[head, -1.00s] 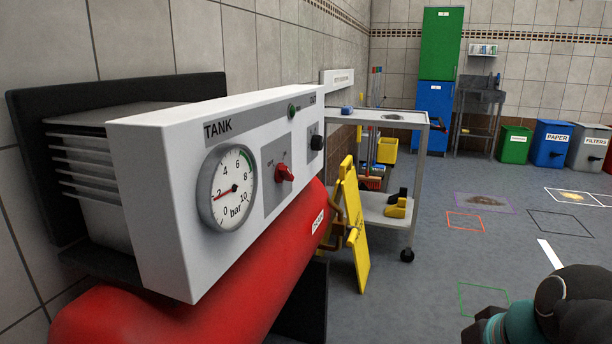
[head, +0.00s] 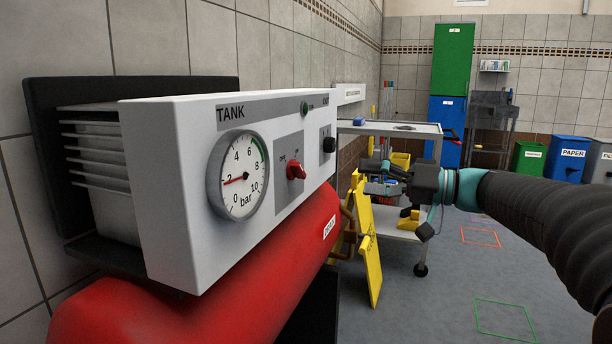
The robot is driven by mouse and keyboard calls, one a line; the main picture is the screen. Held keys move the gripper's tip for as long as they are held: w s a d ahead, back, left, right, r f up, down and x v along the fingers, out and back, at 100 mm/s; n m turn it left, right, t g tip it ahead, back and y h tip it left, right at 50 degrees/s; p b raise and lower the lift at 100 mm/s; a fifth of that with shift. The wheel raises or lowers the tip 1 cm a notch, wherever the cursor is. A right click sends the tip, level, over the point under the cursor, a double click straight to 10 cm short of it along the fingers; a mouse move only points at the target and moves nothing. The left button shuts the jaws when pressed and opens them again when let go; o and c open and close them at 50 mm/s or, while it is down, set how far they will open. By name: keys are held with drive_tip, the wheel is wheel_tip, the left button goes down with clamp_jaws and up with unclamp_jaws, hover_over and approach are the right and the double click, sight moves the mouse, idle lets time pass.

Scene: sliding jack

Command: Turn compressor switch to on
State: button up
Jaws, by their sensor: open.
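The compressor's white panel (head: 180,190) is at the left, above its red tank (head: 190,310). The red compressor switch (head: 297,171) is a knob on a grey plate right of the TANK gauge (head: 239,176). Small labels sit above the knob; its pointer direction is hard to read. The gauge needle is near 2 bar. My gripper (head: 366,178) is open and empty, its fingers pointing left, to the right of the panel and apart from the knob. My arm reaches in from the right edge.
A black knob (head: 329,145) and a green indicator (head: 304,109) are also on the panel. A yellow folding sign (head: 370,262) and a grey trolley (head: 432,130) stand behind. Bins (head: 570,158) line the back. The floor at right is open.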

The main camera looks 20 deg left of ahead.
sight(303, 171)
drive_tip(key=a, duration=0.9)
drive_tip(key=w+a+p, duration=0.1)
drive_tip(key=a, duration=0.3)
drive_tip(key=shift+a, duration=0.3)
drive_tip(key=c, duration=1.2)
drive_tip(key=shift+o, duration=0.2)
drive_tip(key=shift+a, duration=0.1)
